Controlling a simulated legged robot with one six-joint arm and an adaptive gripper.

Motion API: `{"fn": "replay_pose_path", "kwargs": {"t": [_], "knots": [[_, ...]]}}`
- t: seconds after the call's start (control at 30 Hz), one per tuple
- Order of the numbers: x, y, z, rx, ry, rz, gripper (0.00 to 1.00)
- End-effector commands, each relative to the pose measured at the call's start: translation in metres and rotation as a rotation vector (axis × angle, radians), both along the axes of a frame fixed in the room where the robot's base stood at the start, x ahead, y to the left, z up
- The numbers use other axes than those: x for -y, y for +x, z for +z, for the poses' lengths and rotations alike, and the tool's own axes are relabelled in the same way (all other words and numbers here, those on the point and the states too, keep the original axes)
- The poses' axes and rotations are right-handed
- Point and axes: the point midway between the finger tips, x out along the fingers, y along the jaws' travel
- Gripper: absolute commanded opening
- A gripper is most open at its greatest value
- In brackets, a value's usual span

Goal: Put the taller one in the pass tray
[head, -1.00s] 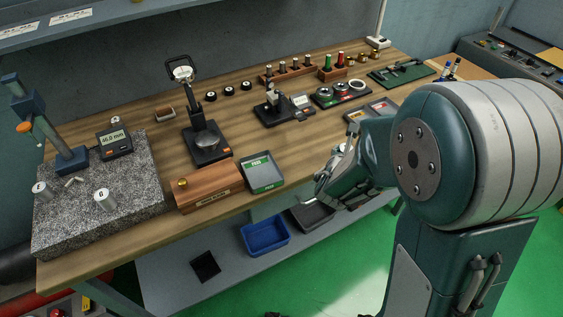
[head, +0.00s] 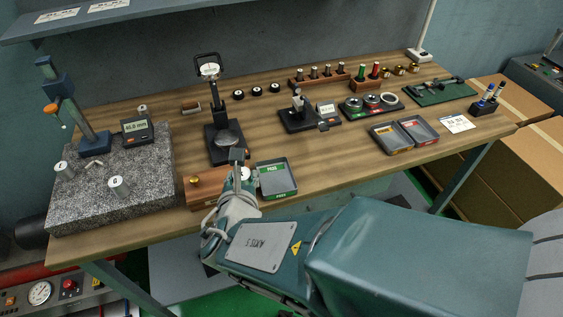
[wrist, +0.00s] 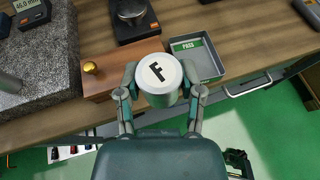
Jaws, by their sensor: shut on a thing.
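My gripper (wrist: 160,103) is shut on a pale metal cylinder marked F (wrist: 159,80), its top face turned toward the wrist camera. In the head view, the held cylinder (head: 244,174) is partly hidden by my gripper (head: 238,182). The grey pass tray (wrist: 207,70) with a green PASS label lies just right of the held cylinder and looks empty; it also shows in the head view (head: 291,172). Two other marked cylinders stand on the granite plate: one at its left (head: 62,171) and one toward its middle (head: 118,188).
A wooden box with a brass knob (wrist: 120,63) lies left of the pass tray. A dial gauge stand (head: 222,150) is behind it. The granite plate (head: 90,205) holds a height gauge and a digital readout (head: 137,130).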

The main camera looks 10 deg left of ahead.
Motion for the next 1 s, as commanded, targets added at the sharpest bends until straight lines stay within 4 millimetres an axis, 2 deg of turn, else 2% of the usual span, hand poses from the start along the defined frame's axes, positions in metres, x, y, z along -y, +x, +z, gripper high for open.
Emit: {"fn": "replay_pose_path", "kwargs": {"t": [0.17,0.5,0.7,1.0], "knots": [[0.006,0.023,-0.013,-0.002,-0.007,-0.004,0.00],[0.027,0.091,-0.046,-0.003,-0.004,-0.003,0.00],[0.034,0.115,-0.079,-0.004,-0.004,-0.002,0.00],[0.038,0.134,-0.106,-0.004,-0.005,0.002,0.00]]}}
